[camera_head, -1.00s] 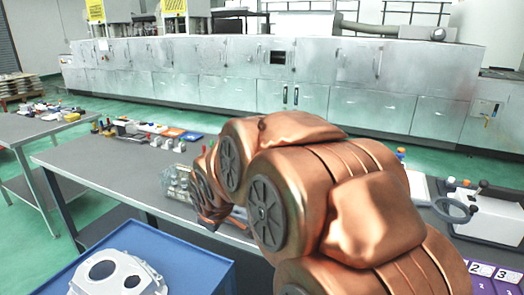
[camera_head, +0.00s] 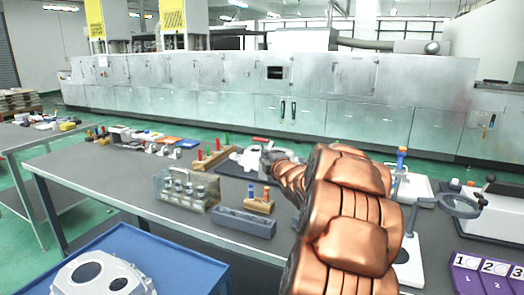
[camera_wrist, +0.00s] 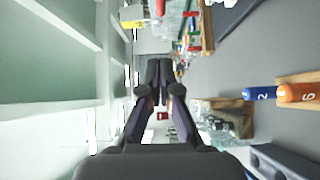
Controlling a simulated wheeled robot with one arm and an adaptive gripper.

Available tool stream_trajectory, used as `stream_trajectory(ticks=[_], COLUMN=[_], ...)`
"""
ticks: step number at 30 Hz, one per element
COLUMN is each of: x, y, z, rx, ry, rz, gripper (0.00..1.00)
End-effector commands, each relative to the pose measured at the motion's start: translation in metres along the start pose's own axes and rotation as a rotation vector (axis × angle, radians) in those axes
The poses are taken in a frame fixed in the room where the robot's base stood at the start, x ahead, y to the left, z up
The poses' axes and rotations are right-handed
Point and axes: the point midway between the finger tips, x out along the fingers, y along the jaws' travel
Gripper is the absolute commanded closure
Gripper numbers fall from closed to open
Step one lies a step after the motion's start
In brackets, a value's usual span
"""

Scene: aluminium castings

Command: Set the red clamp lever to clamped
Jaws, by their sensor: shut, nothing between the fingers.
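A pale casting (camera_head: 247,160) sits on a dark plate at the back of the long table in the head view. A small red bar (camera_head: 262,139) shows just above it, and I cannot tell for sure that it is the clamp lever or how it is set. My arm reaches over the table and its end stands in front of the right part of the casting. In the wrist view my gripper (camera_wrist: 158,70) is shut and empty, its dark fingertips together. No contact with anything shows. The lever cannot be made out clearly in the wrist view.
A handwheel device (camera_head: 495,213) stands right. A blue cart (camera_head: 185,268) is in front.

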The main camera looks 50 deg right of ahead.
Motion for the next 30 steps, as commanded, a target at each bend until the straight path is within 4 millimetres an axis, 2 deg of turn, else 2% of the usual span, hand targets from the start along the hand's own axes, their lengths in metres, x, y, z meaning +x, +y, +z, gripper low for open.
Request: stream_trajectory(ticks=[5, 26, 30], x=[0.013, 0.098, 0.108], y=[0.000, 0.000, 0.000], z=[-0.001, -0.002, 0.008], rx=[0.001, 0.002, 0.003], ry=[0.002, 0.001, -0.001], rz=[-0.002, -0.004, -0.006], gripper=[1.00, 1.00, 1.00])
